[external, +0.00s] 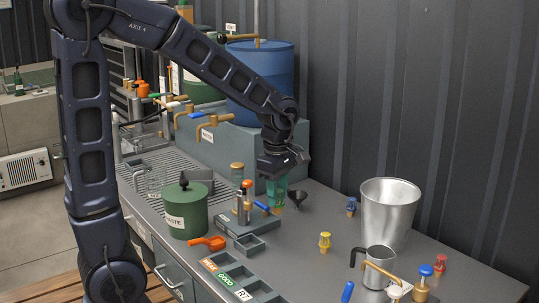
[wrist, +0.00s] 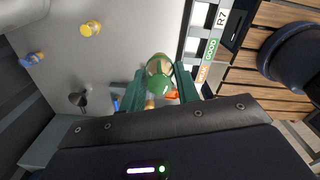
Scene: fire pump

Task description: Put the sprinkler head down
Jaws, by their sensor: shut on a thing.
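My gripper (external: 277,192) points down above the grey bench, with its green fingers between the instrument stand and the black funnel. In the wrist view, the fingers (wrist: 160,88) are shut on a rounded green and brass-coloured piece, which I take for the sprinkler head (wrist: 158,70). In the external view the fingers hide it. I cannot tell whether it touches the bench. A sorting tray (external: 271,297) with orange and green labels, the green one reading GOOD, and an R7 label lies at the front edge; it also shows in the wrist view (wrist: 190,45).
A yellow-topped fitting (external: 325,242), a blue one (external: 351,207) and a red one (external: 440,265) stand on the right. A metal bucket (external: 388,210) and a steel jug (external: 379,268) stand there too.

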